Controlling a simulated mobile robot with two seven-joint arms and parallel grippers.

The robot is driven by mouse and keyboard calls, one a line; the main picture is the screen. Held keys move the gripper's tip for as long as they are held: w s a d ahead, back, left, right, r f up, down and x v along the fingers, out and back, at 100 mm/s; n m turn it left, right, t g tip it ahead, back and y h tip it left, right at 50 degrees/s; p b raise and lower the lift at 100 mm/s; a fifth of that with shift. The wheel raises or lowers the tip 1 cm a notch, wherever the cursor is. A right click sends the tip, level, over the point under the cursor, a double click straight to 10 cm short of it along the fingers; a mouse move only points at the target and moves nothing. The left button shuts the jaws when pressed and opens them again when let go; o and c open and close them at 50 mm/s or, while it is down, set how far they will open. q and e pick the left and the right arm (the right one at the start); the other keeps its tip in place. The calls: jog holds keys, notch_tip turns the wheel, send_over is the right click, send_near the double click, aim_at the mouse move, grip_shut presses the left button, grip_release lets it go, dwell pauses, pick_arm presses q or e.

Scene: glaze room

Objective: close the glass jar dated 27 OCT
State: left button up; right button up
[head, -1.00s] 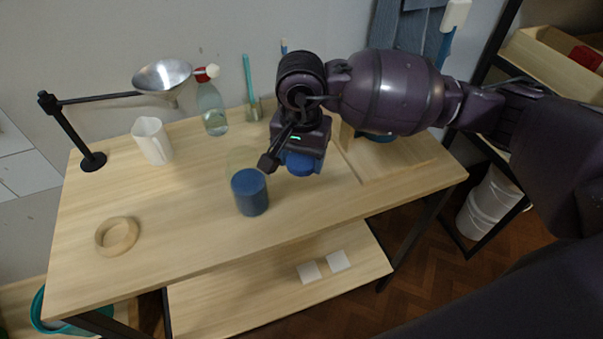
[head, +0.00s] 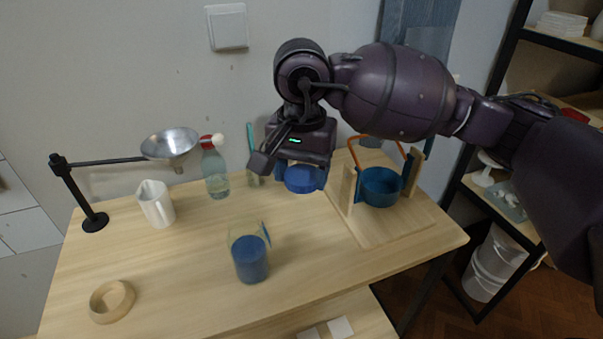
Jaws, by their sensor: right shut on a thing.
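A clear glass jar (head: 250,257) with dark blue contents stands upright on the wooden table, and its top is open. A small tag or label edge shows at its right side, but I cannot read a date. My right gripper (head: 303,180) is shut on a round blue lid (head: 304,181). It holds the lid in the air, behind and a little right of the jar, apart from it. My left gripper is out of view.
A blue pot with an orange handle (head: 380,187) stands on a wooden stand at right. A bottle (head: 215,174), white pitcher (head: 155,203) and metal funnel on a black arm (head: 170,145) stand at back left. A wooden ring (head: 111,301) lies front left.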

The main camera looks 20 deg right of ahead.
jog(key=d+f+n, duration=0.2)
jog(key=f, duration=0.2)
jog(key=d+f+n, duration=0.2)
jog(key=f+n, duration=0.1)
jog(key=f, duration=0.2)
jog(key=s+d+f+n, duration=0.1)
jog(key=d+f+n, duration=0.1)
jog(key=f, duration=0.2)
jog(key=shift+d+f, duration=0.2)
jog(key=shift+d, duration=0.1)
jog(key=shift+s, duration=0.1)
